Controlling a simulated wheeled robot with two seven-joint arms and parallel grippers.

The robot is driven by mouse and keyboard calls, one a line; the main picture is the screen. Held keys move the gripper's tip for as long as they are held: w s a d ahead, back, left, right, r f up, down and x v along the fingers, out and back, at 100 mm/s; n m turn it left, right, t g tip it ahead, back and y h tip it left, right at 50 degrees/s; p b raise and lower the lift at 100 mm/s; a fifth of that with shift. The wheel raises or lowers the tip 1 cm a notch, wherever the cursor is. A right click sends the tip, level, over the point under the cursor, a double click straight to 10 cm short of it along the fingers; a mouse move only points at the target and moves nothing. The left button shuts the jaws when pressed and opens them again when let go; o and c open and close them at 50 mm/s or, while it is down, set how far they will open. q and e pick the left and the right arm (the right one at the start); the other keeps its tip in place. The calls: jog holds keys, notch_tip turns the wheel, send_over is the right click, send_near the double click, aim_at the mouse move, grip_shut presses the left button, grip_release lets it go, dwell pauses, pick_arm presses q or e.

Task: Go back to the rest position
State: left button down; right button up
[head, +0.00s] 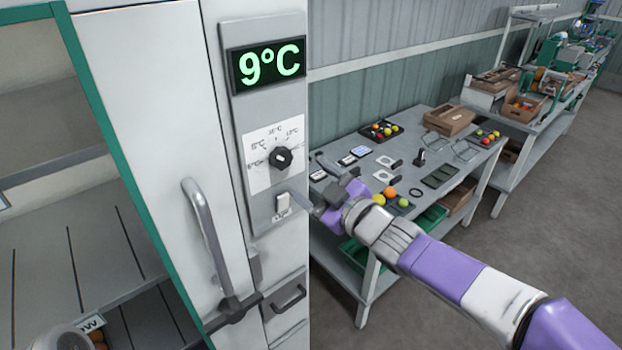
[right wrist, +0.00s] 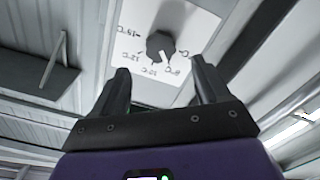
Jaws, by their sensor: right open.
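My right gripper (head: 310,182) is in front of the cold cabinet's control panel (head: 236,130), at the end of my purple and white arm. It is open with nothing between its fingers. In the right wrist view its two dark fingers (right wrist: 160,68) point toward the panel, one on each side below the black dial knob (right wrist: 160,46). The knob also shows in the head view (head: 281,158), up and left of the gripper, apart from it as far as I can tell. A white switch (head: 283,203) sits below the knob, close to the gripper.
The green display (head: 268,65) reads 9°C. The cabinet's door handle (head: 208,235) stands out left of the panel. Shelves behind a green frame (head: 105,150) are at the left. A grey worktable (head: 440,135) with trays and tomatoes stands behind my right arm. Open floor (head: 540,240) lies at the right.

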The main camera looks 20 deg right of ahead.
jog(key=w+a+f+m+g+h, duration=0.15)
jog(key=f+m+g, duration=0.25)
jog(key=f, duration=1.3)
jog(key=s+a+f+m+g, duration=0.15)
jog(key=f+m+g, duration=0.25)
jog(key=f, duration=1.4)
jog(key=s+a+f+m+g+b, duration=0.1)
jog(key=s+a+f+m+g, duration=0.1)
jog(key=s+f, duration=0.8)
jog(key=s+a+f+m+g, duration=0.3)
jog(key=s+f+g, duration=0.3)
jog(key=s+f, duration=0.5)
jog(key=shift+b+x, duration=0.35)
jog(key=shift+x, duration=0.85)
jog(key=shift+d+h, duration=0.1)
jog(key=shift+h, duration=0.15)
